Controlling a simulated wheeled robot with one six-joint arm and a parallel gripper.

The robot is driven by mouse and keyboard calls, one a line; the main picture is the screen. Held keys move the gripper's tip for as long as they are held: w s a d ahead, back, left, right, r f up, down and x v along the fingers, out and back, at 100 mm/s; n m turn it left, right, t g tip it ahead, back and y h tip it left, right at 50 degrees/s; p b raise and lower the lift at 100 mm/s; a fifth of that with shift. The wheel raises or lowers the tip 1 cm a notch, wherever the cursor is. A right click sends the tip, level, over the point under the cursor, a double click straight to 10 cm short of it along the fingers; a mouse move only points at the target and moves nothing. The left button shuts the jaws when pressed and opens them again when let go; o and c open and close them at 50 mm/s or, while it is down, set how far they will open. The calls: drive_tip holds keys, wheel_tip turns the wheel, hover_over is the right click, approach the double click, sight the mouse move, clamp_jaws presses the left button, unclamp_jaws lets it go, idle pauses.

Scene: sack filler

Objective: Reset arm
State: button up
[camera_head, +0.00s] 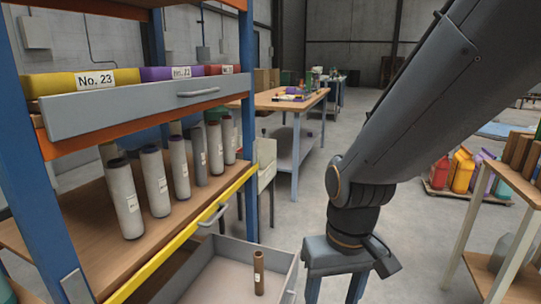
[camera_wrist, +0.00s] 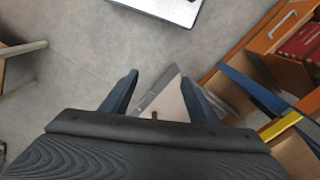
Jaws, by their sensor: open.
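My gripper (camera_head: 335,290) points downward at the lower middle of the head view, to the right of the pulled-out grey drawer (camera_head: 222,246). Its two fingers stand apart and I see nothing held between them. In the wrist view the open fingers of my gripper (camera_wrist: 158,80) frame a corner of a grey drawer. A small brown cylinder with a pale label (camera_head: 258,272) stands upright in the drawer, apart from my gripper. The fingertips are cut off at the bottom of the head view.
A wooden workbench (camera_head: 290,98) stands behind. Another shelf (camera_head: 513,183) is at the right. Grey floor lies open between them.

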drive_tip(key=s+d+r+m+p, duration=0.2)
drive_tip(key=d+r+p, duration=0.6)
drive_tip(key=r+p, duration=0.1)
drive_tip(key=shift+r+h+p, duration=0.15)
drive_tip(key=shift+h+p, duration=0.15)
drive_tip(key=shift+p, duration=0.5)
